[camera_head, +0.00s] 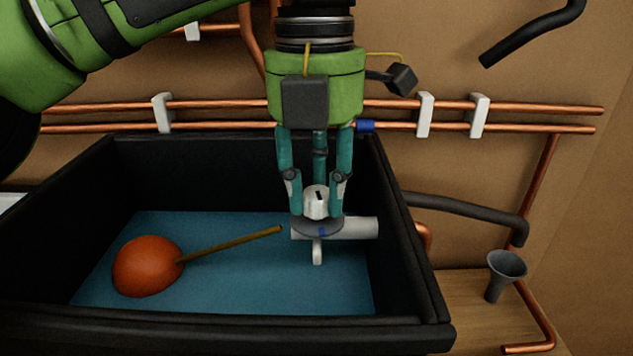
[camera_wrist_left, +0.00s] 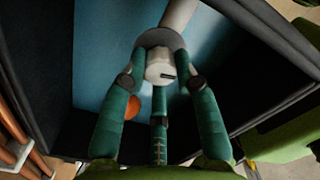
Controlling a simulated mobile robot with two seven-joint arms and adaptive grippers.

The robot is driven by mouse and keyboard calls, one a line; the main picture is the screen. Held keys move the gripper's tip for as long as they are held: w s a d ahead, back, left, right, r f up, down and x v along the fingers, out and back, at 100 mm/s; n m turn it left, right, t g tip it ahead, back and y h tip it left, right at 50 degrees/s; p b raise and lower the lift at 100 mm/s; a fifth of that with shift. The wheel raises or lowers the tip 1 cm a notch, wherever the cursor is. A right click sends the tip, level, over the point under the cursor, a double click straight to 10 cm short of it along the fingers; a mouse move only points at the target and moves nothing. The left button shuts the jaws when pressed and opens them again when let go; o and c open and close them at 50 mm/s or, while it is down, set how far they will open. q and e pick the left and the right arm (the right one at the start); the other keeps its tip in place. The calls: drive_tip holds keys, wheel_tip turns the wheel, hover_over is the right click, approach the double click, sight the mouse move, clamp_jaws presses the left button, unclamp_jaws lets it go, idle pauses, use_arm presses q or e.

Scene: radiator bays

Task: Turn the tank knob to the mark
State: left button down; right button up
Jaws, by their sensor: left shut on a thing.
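The tank knob (camera_head: 317,203) is a white cylinder with a black line on its side. It sits on a grey disc (camera_head: 318,228) with a small blue mark on its front edge. My left gripper (camera_head: 316,200) points down from above with its teal fingers around the knob, shut on it. In the left wrist view the knob (camera_wrist_left: 160,69) shows between the fingers, with its black line pointing right. How closely the line matches the blue mark I cannot tell. My right gripper is not in view.
The knob's white pipe (camera_head: 360,228) meets the right wall of a black tank (camera_head: 420,290) holding blue water. An orange float (camera_head: 147,266) with a brass rod lies left. Copper pipes (camera_head: 530,116) run along the back wall. A grey funnel (camera_head: 505,270) stands at right.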

sight(316, 191)
use_arm(q)
drive_tip(key=shift+f, duration=0.1)
drive_tip(key=c, duration=0.9)
unclamp_jaws()
drive_tip(key=shift+c, duration=0.2)
wheel_tip(316, 191, up, 8)
drive_tip(key=shift+f, duration=0.15)
drive_tip(key=shift+w+f, duration=0.1)
